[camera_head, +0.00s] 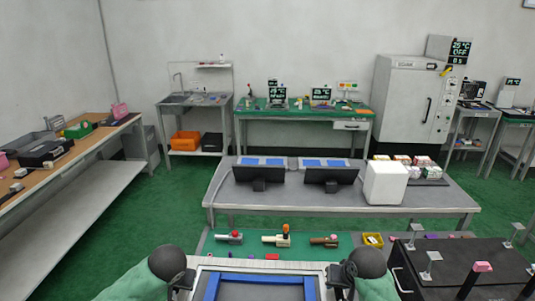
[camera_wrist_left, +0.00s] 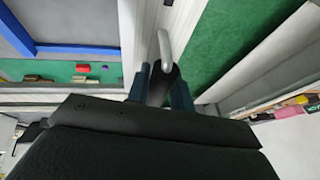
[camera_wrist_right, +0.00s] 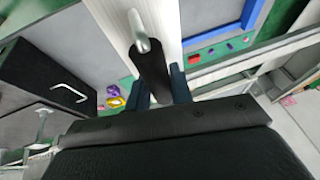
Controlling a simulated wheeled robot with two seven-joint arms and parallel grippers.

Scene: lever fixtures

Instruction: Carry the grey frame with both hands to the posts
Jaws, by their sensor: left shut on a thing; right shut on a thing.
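The grey frame (camera_head: 262,266) is at the bottom centre of the head view, a pale rim with blue strips inside; its near part is cut off. My left gripper (camera_head: 186,280) is shut on the frame's left handle, a silver bar with a dark grip that shows in the left wrist view (camera_wrist_left: 163,48). My right gripper (camera_head: 340,278) is shut on the matching right handle, which shows in the right wrist view (camera_wrist_right: 139,32). Several silver posts with flat tops (camera_head: 432,256) stand on the black unit at the right. I cannot tell whether these are the task's posts.
A wooden bench (camera_head: 85,150) is at the left. Green floor shows between them.

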